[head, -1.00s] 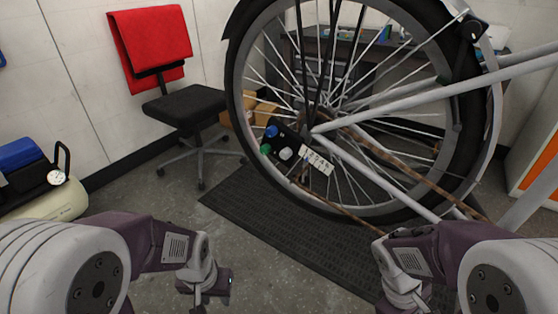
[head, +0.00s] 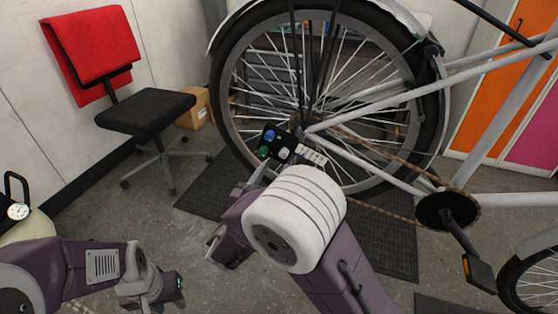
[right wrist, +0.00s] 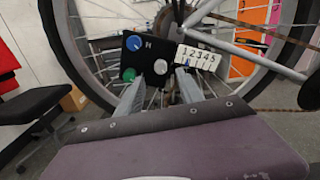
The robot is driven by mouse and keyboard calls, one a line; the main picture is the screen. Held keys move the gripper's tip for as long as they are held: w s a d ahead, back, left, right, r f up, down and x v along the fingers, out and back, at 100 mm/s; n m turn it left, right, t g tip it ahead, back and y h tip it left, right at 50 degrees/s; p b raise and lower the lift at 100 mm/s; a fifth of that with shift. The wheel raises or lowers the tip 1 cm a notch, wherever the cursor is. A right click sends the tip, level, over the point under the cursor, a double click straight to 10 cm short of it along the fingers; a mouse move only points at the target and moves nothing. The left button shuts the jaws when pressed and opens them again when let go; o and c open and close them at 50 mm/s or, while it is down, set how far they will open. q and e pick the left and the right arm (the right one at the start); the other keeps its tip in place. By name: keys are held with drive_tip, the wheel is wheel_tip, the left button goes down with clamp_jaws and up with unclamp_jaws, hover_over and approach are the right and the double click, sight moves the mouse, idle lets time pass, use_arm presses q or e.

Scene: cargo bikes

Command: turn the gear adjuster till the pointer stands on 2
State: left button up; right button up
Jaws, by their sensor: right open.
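A small black panel (head: 275,143) sits at the rear wheel's hub. It bears a blue knob (right wrist: 134,43), a green knob (right wrist: 128,74) and a pale grey knob (right wrist: 160,66). A white scale (right wrist: 199,57) marked 1 to 5 is to the right of the grey knob, the knob nearest it. Where the pointer stands is too small to tell. My right gripper (right wrist: 160,80) is open, its fingers pointing at the panel, either side of the grey knob in the picture, with nothing held. My left gripper (head: 150,299) is low at left, its fingertips unclear.
The bike's rear wheel (head: 227,110) stands over a dark mat (head: 200,198). The chain and crank (head: 447,210) are to the right. A black chair (head: 147,112) with a red cloth (head: 92,48) and a cardboard box (head: 195,108) are at left.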

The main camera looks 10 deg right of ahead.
sight(282, 156)
drive_tip(key=b+x, duration=0.1)
drive_tip(key=x, duration=0.4)
drive_tip(key=shift+w+d, duration=0.15)
drive_tip(key=shift+d, duration=0.05)
clamp_jaws()
drive_tip(key=m+b, duration=0.2)
drive_tip(key=shift+f+m+b, duration=0.25)
drive_tip(key=shift+m+b, duration=0.15)
drive_tip(key=m+b, duration=1.2)
drive_tip(key=b, duration=0.3)
drive_tip(key=shift+a, duration=0.1)
drive_tip(key=shift+r+m+b, duration=0.2)
drive_tip(key=shift+m+b, duration=1.3)
drive_tip(key=shift+b, duration=0.1)
